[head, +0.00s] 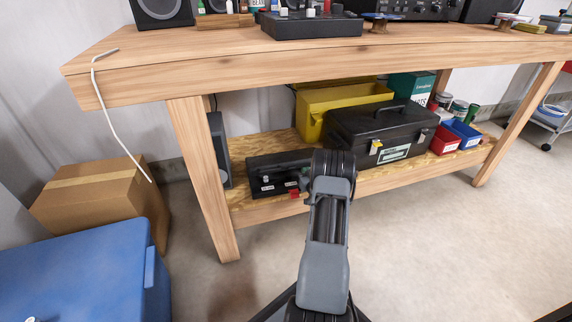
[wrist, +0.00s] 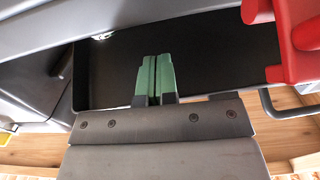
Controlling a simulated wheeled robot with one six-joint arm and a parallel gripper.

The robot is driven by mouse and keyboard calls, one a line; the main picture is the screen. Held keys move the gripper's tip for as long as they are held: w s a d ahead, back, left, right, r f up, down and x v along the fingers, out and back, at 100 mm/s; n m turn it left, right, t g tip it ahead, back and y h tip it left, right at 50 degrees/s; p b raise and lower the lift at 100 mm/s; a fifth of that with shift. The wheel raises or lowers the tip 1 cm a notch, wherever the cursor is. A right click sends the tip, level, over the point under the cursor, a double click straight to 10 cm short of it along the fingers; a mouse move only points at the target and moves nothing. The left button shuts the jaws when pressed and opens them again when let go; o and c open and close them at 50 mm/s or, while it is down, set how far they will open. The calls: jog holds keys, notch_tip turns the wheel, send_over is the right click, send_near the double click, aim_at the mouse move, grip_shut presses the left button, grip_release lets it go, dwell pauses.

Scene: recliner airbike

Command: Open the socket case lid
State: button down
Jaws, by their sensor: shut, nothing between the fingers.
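The socket case appears to be the low black case (head: 268,166) on the lower shelf, with pale labels and a red part (head: 293,192) on its front. Its lid looks shut, and my arm hides its right end. In the wrist view, my gripper (wrist: 153,60) has its green fingertips together with nothing between them. They lie in front of a dark rimmed panel (wrist: 215,55), likely the case. Whether they touch it I cannot tell. Red parts (wrist: 295,35) show at the upper right there.
A larger black toolbox (head: 365,128) stands right of the case, with a yellow bin (head: 312,105) behind. Red (head: 445,141) and blue (head: 466,133) bins sit further right. The bench top (head: 220,55) overhangs the shelf. A bench leg (head: 205,180) and dark upright box (head: 219,150) stand left.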

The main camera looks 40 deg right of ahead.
aim_at(303, 157)
jog(key=shift+r, duration=0.15)
dwell(0.3)
jog(key=shift+w+d+r+p, duration=0.15)
jog(key=shift+w+r, duration=0.15)
jog(key=shift+r, duration=0.25)
jog(key=shift+w+d+r+p, duration=0.15)
jog(key=shift+w+r, duration=0.1)
jog(key=shift+r, duration=0.3)
jog(key=shift+w+d+r+p, duration=0.15)
jog(key=shift+w+r, duration=0.15)
jog(key=shift+r, duration=0.25)
jog(key=shift+w+r, duration=0.15)
jog(key=shift+w+d+r, duration=0.2)
jog(key=shift+w+r, duration=0.3)
jog(key=shift+r, duration=0.15)
jog(key=shift+w+d+r, duration=0.2)
jog(key=shift+w+r, duration=0.25)
jog(key=shift+r, duration=0.15)
jog(key=shift+w+d+r, duration=0.35)
jog(key=shift+w+r, duration=0.25)
jog(key=shift+w+d+r, duration=0.3)
jog(key=shift+w+r, duration=0.25)
jog(key=shift+w, duration=0.05)
